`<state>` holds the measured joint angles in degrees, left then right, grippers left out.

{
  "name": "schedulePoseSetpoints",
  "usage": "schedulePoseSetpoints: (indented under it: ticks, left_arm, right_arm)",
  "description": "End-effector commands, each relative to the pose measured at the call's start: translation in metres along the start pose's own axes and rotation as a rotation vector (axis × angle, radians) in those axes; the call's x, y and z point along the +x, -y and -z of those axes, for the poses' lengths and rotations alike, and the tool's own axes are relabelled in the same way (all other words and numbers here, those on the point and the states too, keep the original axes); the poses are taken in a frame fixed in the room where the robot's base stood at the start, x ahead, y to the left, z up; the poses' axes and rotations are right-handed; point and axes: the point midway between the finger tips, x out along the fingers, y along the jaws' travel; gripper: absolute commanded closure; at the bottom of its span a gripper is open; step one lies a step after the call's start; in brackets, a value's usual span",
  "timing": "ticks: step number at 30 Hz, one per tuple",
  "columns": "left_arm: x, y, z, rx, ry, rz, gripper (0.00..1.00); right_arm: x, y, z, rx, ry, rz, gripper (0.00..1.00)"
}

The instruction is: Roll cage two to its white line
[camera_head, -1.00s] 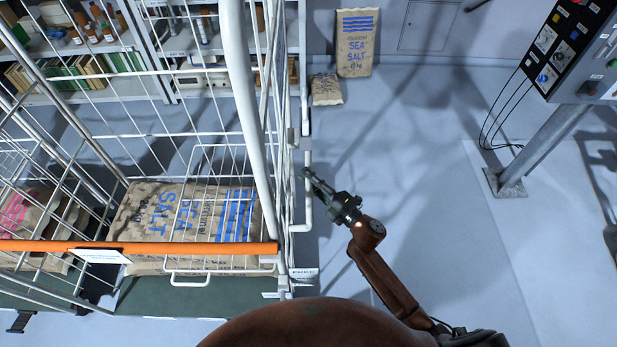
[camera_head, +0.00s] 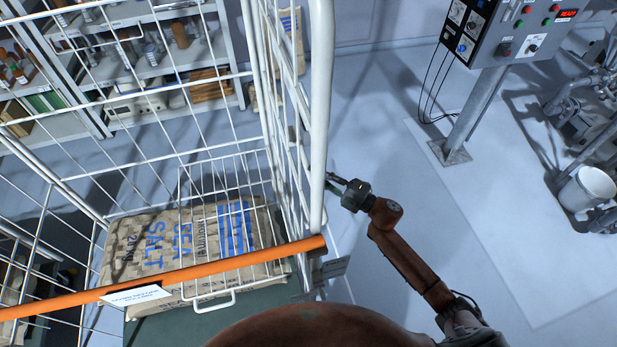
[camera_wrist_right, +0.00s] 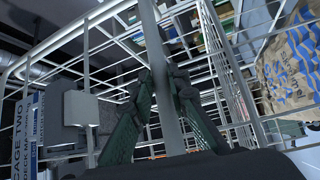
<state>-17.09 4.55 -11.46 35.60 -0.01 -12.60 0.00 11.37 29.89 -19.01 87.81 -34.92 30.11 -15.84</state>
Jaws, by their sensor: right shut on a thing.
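Cage two, a white wire roll cage with an orange front bar (camera_head: 230,268), fills the left of the head view. A brown sea salt sack (camera_head: 150,250) lies on its dark green deck. My right gripper (camera_head: 336,186) is at the cage's right side. In the right wrist view, the gripper (camera_wrist_right: 163,92) is shut on a white upright tube (camera_wrist_right: 152,42) of the cage. My left gripper is not in view. I cannot make out a white line on the floor.
Shelving (camera_head: 70,125) with bottles and boxes stands behind the cage. Another salt sack (camera_head: 291,40) stands by the back wall, partly behind the mesh. A control panel on a post (camera_head: 478,115) and a white bucket (camera_head: 587,188) are at right. Floor between cage and post is clear.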

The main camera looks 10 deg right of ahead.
Motion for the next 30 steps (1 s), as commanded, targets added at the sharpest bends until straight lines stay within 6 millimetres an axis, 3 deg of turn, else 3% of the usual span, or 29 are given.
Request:
schedulePoseSetpoints:
  ticks: [1, 30]
  left_arm:
    - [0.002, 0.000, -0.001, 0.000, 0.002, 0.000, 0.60]
    - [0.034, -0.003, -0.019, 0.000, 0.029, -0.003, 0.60]
  right_arm:
    - [0.000, -0.011, -0.008, -0.007, -0.003, -0.013, 1.00]
    - [-0.111, -0.041, -0.121, -0.009, -0.001, -0.010, 1.00]
